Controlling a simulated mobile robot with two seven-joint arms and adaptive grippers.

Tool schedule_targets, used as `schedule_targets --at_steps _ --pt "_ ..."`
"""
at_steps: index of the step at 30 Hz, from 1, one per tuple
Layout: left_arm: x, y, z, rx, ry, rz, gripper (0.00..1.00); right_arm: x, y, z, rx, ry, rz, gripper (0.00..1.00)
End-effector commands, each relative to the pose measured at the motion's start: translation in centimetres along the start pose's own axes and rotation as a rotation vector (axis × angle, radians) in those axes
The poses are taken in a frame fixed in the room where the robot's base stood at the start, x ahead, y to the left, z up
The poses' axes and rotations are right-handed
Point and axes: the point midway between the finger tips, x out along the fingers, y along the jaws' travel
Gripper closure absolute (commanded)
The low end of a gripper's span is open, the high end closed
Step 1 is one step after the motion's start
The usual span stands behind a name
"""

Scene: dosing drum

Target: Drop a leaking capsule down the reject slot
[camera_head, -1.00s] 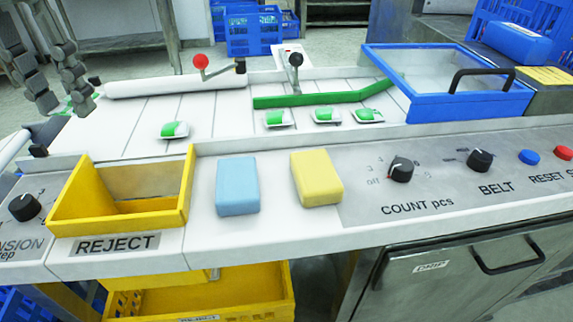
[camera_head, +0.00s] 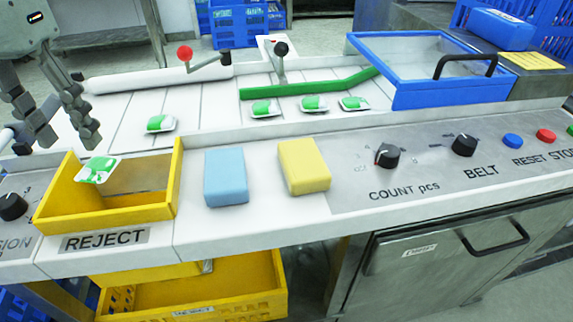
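A green-and-white capsule (camera_head: 98,170) is at the mouth of the yellow-framed reject slot (camera_head: 108,213), near its back left part. I cannot tell whether it is falling or touching the frame. My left gripper (camera_head: 68,139) is just above and left of it, fingers spread, with a visible gap between the fingertips and the capsule. Another capsule (camera_head: 160,124) lies alone on the white belt. More capsules (camera_head: 264,108) lie in a row by the green bar (camera_head: 310,90). I cannot tell from here which ones leak. My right gripper is out of view.
A blue block (camera_head: 225,177) and a yellow block (camera_head: 304,167) sit right of the slot. A blue-framed lid (camera_head: 440,95) is at the back right. Knobs and buttons line the front panel. A yellow crate (camera_head: 200,292) stands below the slot.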

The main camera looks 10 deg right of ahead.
Motion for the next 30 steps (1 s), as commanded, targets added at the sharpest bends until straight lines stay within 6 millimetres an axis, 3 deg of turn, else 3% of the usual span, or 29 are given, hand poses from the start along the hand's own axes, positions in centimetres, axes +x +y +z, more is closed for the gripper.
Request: schedule_targets --at_steps 14,30 --pt "-0.7 0.0 -0.1 0.000 0.001 0.000 0.41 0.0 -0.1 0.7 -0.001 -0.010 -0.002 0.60" --pt "-9.5 0.0 0.0 -0.002 0.006 -0.002 0.41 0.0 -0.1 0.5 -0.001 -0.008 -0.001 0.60"
